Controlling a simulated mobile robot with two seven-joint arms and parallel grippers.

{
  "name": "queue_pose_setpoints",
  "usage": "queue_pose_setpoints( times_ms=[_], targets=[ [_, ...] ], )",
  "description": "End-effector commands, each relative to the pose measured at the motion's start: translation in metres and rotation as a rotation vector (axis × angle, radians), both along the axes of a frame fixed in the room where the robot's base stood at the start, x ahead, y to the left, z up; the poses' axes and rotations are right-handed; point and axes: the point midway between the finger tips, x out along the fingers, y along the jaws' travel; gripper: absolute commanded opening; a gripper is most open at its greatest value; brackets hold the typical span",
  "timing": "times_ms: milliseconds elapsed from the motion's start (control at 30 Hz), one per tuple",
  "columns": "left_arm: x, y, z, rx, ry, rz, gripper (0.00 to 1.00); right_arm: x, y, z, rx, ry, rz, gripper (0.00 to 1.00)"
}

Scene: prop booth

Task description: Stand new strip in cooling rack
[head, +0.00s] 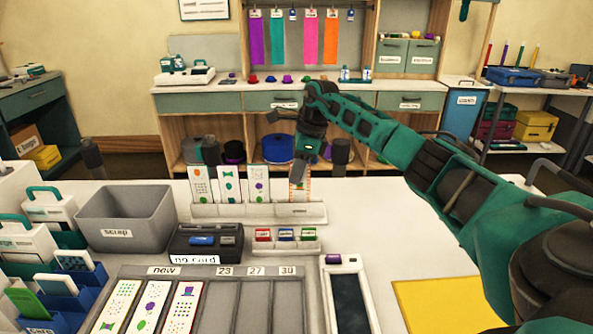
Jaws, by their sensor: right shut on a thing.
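The white cooling rack (258,213) stands at the back of the white table, with several patterned strips upright in it. Three of them, such as the strip with the green figure (229,184), stand in its left and middle part. My right gripper (299,172) is over the rack's right end, shut on a white strip with an orange pattern (306,188). That strip is upright, its lower end hidden behind the rack's front wall; I cannot tell if it rests on the bottom. A tray (212,271) marked "new" holds three more strips at its left. My left gripper is not in view.
A grey scrap bin (125,217) stands left of the rack. A black card device (206,243) and a small holder of coloured blocks (285,246) sit before the rack. A dark-screened device (348,295) and a yellow sheet (440,303) lie at right.

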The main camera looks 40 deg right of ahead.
Motion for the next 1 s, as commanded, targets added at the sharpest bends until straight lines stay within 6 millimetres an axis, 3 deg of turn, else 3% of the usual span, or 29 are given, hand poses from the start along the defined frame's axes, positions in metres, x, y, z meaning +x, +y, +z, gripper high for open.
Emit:
queue_pose_setpoints(
  times_ms=[133,167,200,467,767,1000],
  targets=[
    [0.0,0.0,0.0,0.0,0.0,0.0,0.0,0.0,0.0,0.0,0.0,0.0,0.0,0.0],
    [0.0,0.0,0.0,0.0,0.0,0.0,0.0,0.0,0.0,0.0,0.0,0.0,0.0,0.1],
    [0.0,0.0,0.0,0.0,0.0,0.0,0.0,0.0,0.0,0.0,0.0,0.0,0.0,0.14],
    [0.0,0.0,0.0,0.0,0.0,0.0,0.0,0.0,0.0,0.0,0.0,0.0,0.0,0.38],
    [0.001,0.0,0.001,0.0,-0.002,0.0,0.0,0.0,-0.001,0.004,0.0,-0.001,0.0,0.38],
    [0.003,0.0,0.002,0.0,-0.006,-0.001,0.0,-0.006,-0.009,0.042,-0.001,-0.006,0.0,0.38]
  ],
)
